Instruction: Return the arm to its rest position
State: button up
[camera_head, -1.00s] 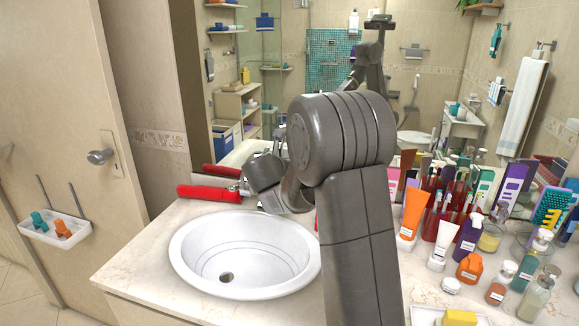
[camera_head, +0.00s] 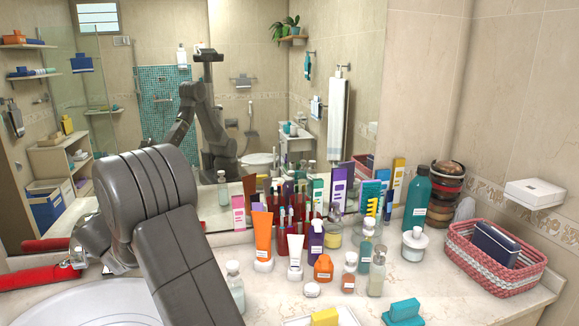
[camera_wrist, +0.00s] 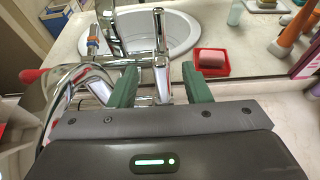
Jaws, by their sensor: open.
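My grey arm fills the lower left of the head view, bent over the sink side of the counter. The arm's far end lies beyond its large joint there, and the fingertips cannot be made out.
The white sink (camera_head: 85,305) lies below my arm, with a red long object (camera_head: 38,277) behind it. Crowded bottles, including an orange tube (camera_head: 262,236), stand right of my arm before the mirror. A woven basket (camera_head: 490,272) is at far right.

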jog(key=p+x, duration=0.2)
jog(key=x, duration=0.6)
dwell(0.4)
